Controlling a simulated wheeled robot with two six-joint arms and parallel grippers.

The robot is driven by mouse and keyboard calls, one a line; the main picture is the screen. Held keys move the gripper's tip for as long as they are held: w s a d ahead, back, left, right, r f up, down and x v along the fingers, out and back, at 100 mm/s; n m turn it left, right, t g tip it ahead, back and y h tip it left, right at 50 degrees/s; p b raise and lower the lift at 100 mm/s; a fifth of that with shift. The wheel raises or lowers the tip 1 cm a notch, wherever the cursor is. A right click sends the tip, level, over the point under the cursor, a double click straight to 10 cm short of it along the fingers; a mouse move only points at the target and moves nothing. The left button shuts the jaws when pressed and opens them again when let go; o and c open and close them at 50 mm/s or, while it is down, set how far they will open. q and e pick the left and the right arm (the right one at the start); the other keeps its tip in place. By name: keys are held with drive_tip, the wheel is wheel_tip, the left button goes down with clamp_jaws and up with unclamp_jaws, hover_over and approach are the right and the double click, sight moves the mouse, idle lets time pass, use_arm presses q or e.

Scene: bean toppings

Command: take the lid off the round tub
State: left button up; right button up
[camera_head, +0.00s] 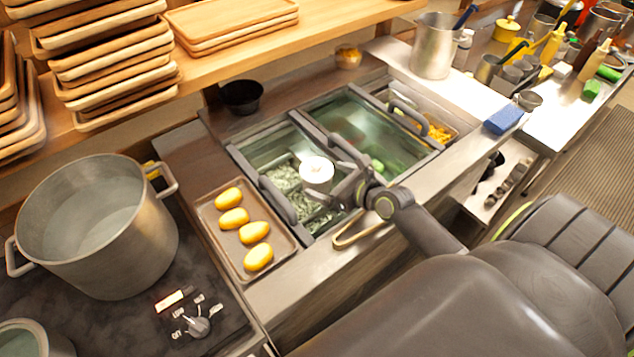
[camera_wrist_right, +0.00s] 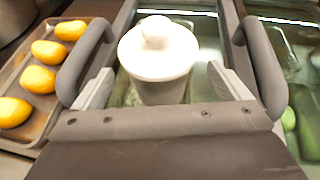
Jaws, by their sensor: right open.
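The round tub (camera_head: 318,178) is a small white cylinder standing over the left glass-covered well of the counter. Its white lid (camera_head: 316,163) sits on top. In the right wrist view the lid (camera_wrist_right: 157,50) shows a round knob, and the greyish tub body (camera_wrist_right: 160,92) is below it. My right gripper (camera_head: 338,181) is right beside the tub. In the wrist view my right gripper (camera_wrist_right: 163,85) is open, with one finger on each side of the tub and visible gaps between. It holds nothing. My left gripper is not in view.
A tray (camera_head: 207,217) of several yellow oval items lies left of the wells. A big steel pot (camera_head: 110,235) stands further left. Tongs (camera_head: 350,238) lie at the counter's front edge. A black bowl (camera_head: 241,97) and a metal pitcher (camera_head: 432,48) stand behind.

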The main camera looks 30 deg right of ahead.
drive_tip(key=x, duration=0.5)
drive_tip(key=shift+f, duration=0.25)
drive_tip(key=shift+s, duration=0.1)
drive_tip(key=c, duration=1.2)
